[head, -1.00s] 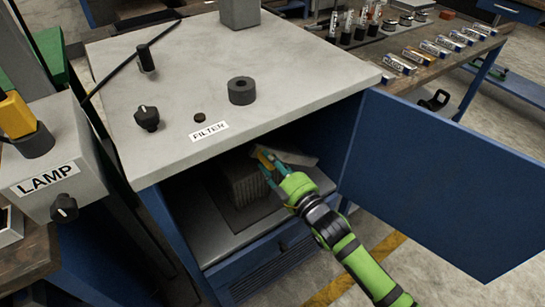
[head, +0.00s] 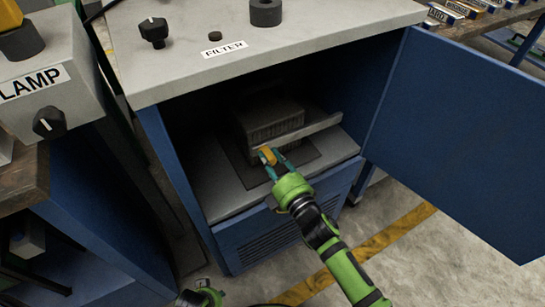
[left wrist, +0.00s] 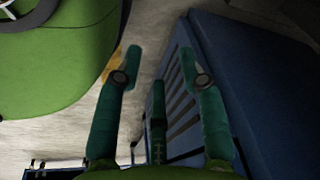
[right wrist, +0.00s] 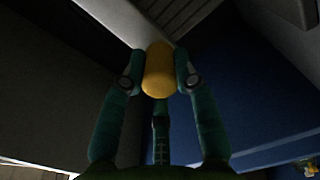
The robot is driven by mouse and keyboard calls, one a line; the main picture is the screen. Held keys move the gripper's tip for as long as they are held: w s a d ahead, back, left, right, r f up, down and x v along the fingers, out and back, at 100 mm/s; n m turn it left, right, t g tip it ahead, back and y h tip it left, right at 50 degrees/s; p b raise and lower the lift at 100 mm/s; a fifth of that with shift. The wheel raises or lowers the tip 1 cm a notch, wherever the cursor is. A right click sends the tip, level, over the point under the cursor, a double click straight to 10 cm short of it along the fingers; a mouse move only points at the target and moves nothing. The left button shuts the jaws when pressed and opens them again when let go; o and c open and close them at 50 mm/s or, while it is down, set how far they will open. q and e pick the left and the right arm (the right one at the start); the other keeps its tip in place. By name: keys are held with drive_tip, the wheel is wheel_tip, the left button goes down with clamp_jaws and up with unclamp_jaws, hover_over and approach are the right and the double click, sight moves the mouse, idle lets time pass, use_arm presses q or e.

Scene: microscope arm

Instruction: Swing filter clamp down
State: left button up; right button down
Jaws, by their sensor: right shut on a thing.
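The filter clamp is a pale grey bar (head: 308,130) with a yellow handle (head: 267,155) at its near left end. It sits inside the open blue cabinet, slightly tilted, its left end lower, across the front of a grey ribbed block (head: 265,118). My right gripper (head: 270,162) is shut on the yellow handle. In the right wrist view the handle (right wrist: 159,72) lies between both fingertips. In the left wrist view my left gripper (left wrist: 160,65) is open and empty, beside a blue slatted panel. Whether the bar touches the block cannot be told.
The cabinet top (head: 330,28), marked FILTER, overhangs the opening. The blue door (head: 450,130) stands open at the right. A grey LAMP box (head: 45,75) stands at the left. Floor is clear in front at the right.

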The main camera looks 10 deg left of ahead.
drive_tip(key=shift+s+a+f+n, duration=0.2)
drive_tip(key=shift+a+f+n, duration=0.1)
drive_tip(key=shift+f, duration=0.15)
use_arm(q)
drive_tip(key=shift+d+r+b, duration=0.1)
drive_tip(key=shift+r+b, duration=0.25)
drive_tip(key=shift+r, duration=0.3)
use_arm(e)
drive_tip(key=shift+f, duration=0.25)
drive_tip(key=c, duration=0.9)
unclamp_jaws()
drive_tip(key=shift+f, duration=0.1)
drive_tip(key=shift+c, duration=0.2)
drive_tip(key=shift+d, duration=0.1)
drive_tip(key=shift+d, duration=0.1)
